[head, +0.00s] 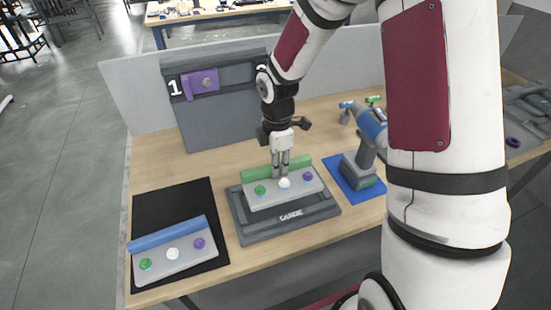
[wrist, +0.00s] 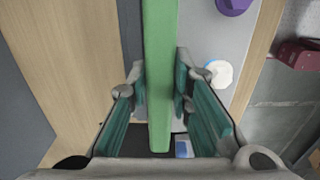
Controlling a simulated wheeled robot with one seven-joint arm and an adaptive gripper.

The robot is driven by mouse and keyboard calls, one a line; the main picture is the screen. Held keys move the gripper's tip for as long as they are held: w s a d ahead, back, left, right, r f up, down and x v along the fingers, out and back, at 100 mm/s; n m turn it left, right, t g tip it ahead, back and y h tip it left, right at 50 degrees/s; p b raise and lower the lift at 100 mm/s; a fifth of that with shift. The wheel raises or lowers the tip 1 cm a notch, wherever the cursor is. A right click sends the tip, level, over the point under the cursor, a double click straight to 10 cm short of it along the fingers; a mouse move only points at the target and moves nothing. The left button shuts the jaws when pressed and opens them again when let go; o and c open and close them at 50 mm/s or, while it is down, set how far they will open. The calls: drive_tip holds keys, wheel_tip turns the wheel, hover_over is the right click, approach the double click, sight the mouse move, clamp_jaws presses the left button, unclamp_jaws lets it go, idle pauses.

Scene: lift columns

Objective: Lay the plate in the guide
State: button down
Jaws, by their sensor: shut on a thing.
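The plate (head: 305,193) is grey, with a green bar (head: 256,172) along its far edge and green, white and purple knobs on its face. My gripper (head: 279,172) points down and is shut on the green bar. In the wrist view, the green bar (wrist: 160,60) runs between the two fingers, with the grey plate (wrist: 200,35) to its right. The guide (head: 290,217), a dark grey tray-like frame, lies under the plate and sticks out in front of it. I cannot tell whether the plate touches the guide, whose inside is mostly hidden.
A similar plate with a blue bar (head: 167,234) lies on a black mat (head: 150,206) at the left. A drill-like tool (head: 363,165) stands on a blue mat (head: 345,175) at the right. A grey panel marked 1 (head: 199,120) with a purple piece stands behind.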

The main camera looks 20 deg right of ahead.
drive_tip(key=shift+f+b, duration=0.4)
drive_tip(key=shift+f, duration=0.3)
drive_tip(key=shift+f+b, duration=0.35)
drive_tip(key=shift+f, duration=1.5)
idle(1.1)
drive_tip(key=c, duration=1.4)
unclamp_jaws()
drive_tip(key=shift+o, duration=0.2)
drive_tip(key=o, duration=0.5)
drive_tip(key=shift+s+r, duration=0.1)
drive_tip(key=shift+r, duration=0.15)
drive_tip(key=shift+r+p, duration=0.35)
drive_tip(key=shift+p, duration=0.05)
